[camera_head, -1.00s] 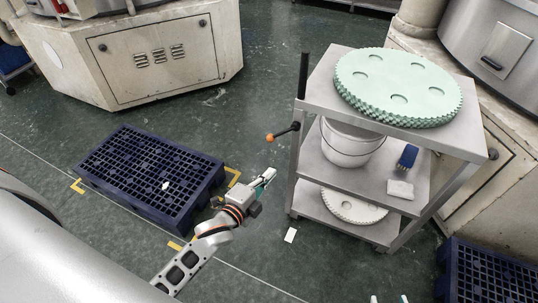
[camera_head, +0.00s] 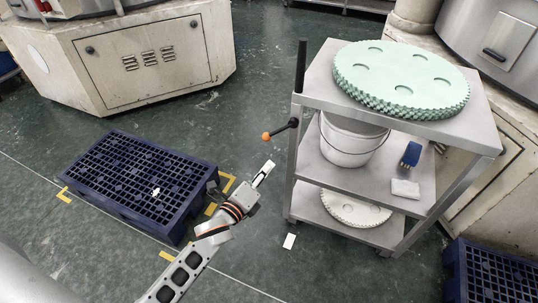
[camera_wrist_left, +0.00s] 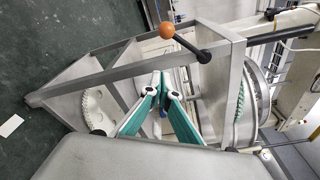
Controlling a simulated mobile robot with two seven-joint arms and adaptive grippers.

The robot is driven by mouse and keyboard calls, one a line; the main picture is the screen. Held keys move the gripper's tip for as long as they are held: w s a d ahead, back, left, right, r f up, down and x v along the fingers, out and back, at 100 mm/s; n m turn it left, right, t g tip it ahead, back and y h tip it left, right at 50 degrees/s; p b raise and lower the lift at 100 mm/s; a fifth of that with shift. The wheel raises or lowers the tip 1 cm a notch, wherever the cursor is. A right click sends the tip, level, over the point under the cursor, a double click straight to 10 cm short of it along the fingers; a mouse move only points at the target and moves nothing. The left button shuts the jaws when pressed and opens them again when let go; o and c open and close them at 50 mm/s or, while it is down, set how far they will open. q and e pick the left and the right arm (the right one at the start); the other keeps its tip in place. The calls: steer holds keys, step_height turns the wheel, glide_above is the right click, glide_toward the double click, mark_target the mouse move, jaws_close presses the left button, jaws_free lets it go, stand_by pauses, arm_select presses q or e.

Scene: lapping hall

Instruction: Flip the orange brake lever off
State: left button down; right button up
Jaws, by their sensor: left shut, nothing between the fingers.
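The brake lever (camera_head: 281,129) is a black rod with an orange ball at its free end. It sticks out to the left from the post at the cart's left side. In the left wrist view the lever (camera_wrist_left: 186,42) is at the top centre, its orange ball to the left. My left gripper (camera_head: 268,167) is below the lever in the head view, apart from it, shut and empty. In the left wrist view the gripper's fingertips (camera_wrist_left: 157,78) meet below the lever. My right gripper is not in view.
The steel cart (camera_head: 418,216) has three shelves. It carries pale green notched discs (camera_head: 402,75) on top, a white bucket (camera_head: 350,145) and blue brush (camera_head: 411,154) in the middle, and a white disc (camera_head: 354,209) below. A blue pallet (camera_head: 137,170) lies left on open floor.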

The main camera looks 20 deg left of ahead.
arm_select(q)
steer(key=w+d+f+b, duration=0.1)
steer(key=w+d+b, duration=0.1)
steer(key=w, duration=0.7)
steer(key=shift+m, duration=0.9)
steer(key=a+r, duration=0.1)
steer(key=a+r+p, duration=0.1)
steer(key=a, duration=0.1)
steer(key=a+r+p, duration=0.1)
steer(key=a+r, duration=0.1)
steer(key=shift+a, duration=0.2)
step_height(320, 180, up, 8)
steer(key=m+y+p, duration=0.2)
steer(key=m+p, duration=0.7)
glide_above(269, 138)
steer(key=a, duration=0.3)
steer(key=shift+s+f+g, duration=0.2)
steer(key=shift+s+g, duration=0.1)
steer(key=shift+s, duration=0.15)
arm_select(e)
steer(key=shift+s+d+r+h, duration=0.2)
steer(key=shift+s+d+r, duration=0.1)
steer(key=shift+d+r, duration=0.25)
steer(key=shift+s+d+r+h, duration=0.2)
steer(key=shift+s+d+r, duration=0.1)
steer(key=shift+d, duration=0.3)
